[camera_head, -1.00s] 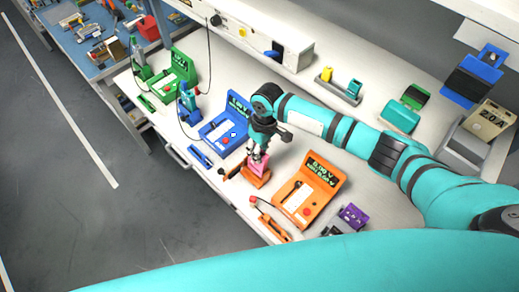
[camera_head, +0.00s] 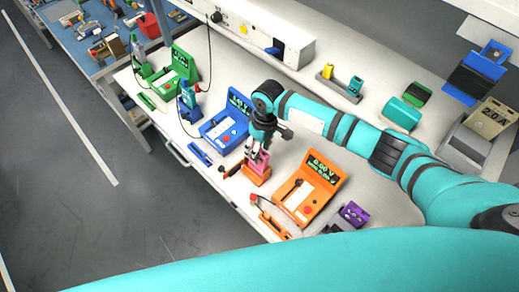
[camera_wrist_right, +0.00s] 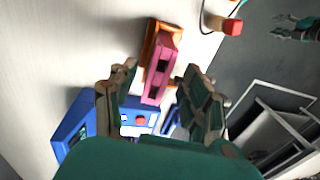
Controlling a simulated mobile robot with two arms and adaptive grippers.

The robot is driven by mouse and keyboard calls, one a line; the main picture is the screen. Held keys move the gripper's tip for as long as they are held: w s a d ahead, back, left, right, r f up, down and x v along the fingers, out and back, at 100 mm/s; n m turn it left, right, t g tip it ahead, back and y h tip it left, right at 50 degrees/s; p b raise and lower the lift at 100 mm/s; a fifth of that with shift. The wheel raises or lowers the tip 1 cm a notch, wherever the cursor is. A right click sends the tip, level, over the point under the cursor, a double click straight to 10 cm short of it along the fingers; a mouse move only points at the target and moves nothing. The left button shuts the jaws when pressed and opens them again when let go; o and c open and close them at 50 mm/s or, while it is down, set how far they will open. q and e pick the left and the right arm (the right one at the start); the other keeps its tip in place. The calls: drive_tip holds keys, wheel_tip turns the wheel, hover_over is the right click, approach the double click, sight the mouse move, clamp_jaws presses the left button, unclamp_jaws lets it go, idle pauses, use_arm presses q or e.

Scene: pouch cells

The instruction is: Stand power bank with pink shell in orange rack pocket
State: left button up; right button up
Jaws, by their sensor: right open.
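The power bank with the pink shell (camera_head: 260,163) stands upright in the small orange rack (camera_head: 256,180) near the bench's front edge. My right gripper (camera_head: 258,154) is directly above it, pointing down, with its fingertips close to the pink shell. In the right wrist view, the open fingers (camera_wrist_right: 160,68) are spread to either side of the pink power bank (camera_wrist_right: 163,68), with a gap on both sides. The orange rack (camera_wrist_right: 151,37) shows behind it there. How deep the bank sits in the pocket is hidden. My left gripper is not in view.
An orange meter (camera_head: 309,188) stands just right of the rack, and a blue meter (camera_head: 226,126) to its left. A red-tipped probe (camera_wrist_right: 232,27) lies near the rack. A green meter (camera_head: 178,78) is farther left.

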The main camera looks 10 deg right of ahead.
wheel_tip(320, 180, up, 11)
drive_tip(key=d, duration=0.1)
drive_tip(key=shift+w+d, duration=0.15)
drive_tip(key=shift+w, duration=0.3)
